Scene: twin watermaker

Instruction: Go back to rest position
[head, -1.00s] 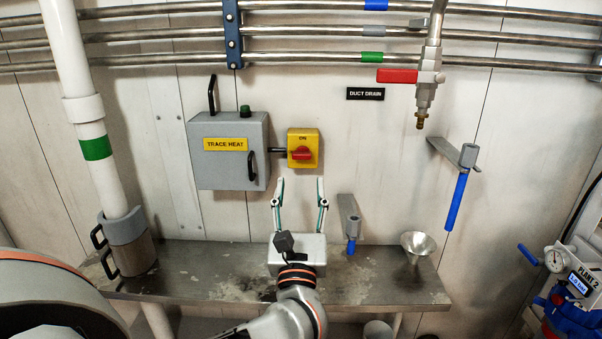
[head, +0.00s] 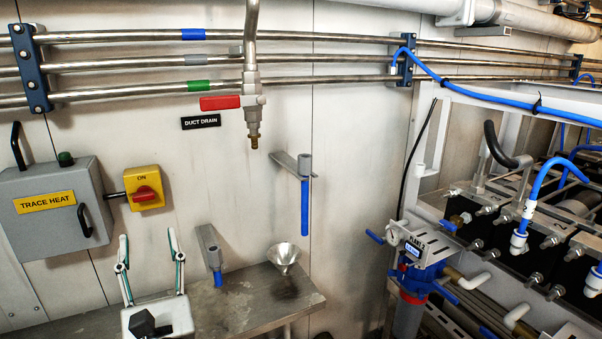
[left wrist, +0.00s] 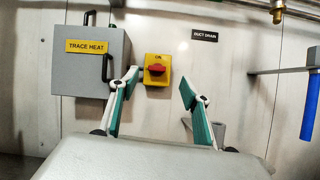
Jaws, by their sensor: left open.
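My left gripper (head: 149,265) is open and empty in the lower left of the head view, fingers pointing up, over the metal shelf (head: 262,306). It also shows in the left wrist view (left wrist: 158,88), its fingers apart. In the picture it is below the yellow switch box (head: 145,188) with a red knob marked ON. The grey trace heat box (head: 50,212) is to its left. My right gripper is not in view.
A metal funnel (head: 283,257) and a bracket with a blue handle (head: 211,251) are at the shelf. A hose-covered equipment rack (head: 520,215) fills the right.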

